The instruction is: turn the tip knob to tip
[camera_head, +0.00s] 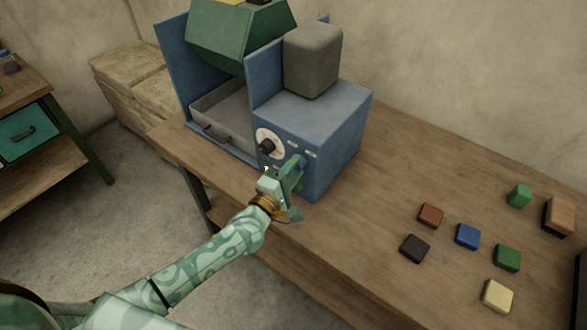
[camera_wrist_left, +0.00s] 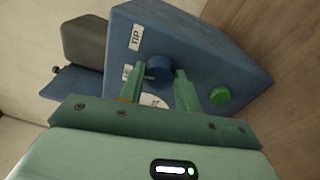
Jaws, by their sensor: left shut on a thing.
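A blue machine (camera_head: 318,135) stands on the table with a green tipping hopper (camera_head: 235,35) at its top left. My left gripper (camera_head: 297,168) is at its front panel. In the left wrist view, a round blue knob (camera_wrist_left: 159,69) sits between the two green fingers of my left gripper (camera_wrist_left: 161,73), which are shut on it. A white label reading TIP (camera_wrist_left: 136,37) is beside the knob, and a second label is partly covered by a finger. Which way the knob points cannot be seen. In the head view the gripper hides this knob. My right gripper is not in view.
A black knob on a white dial (camera_head: 277,150) is close to the gripper's left. A green button (camera_wrist_left: 221,95) is on the same panel. A grey tray (camera_head: 215,133) lies under the hopper. Several coloured blocks lie on the wooden table (camera_head: 345,225) at the right.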

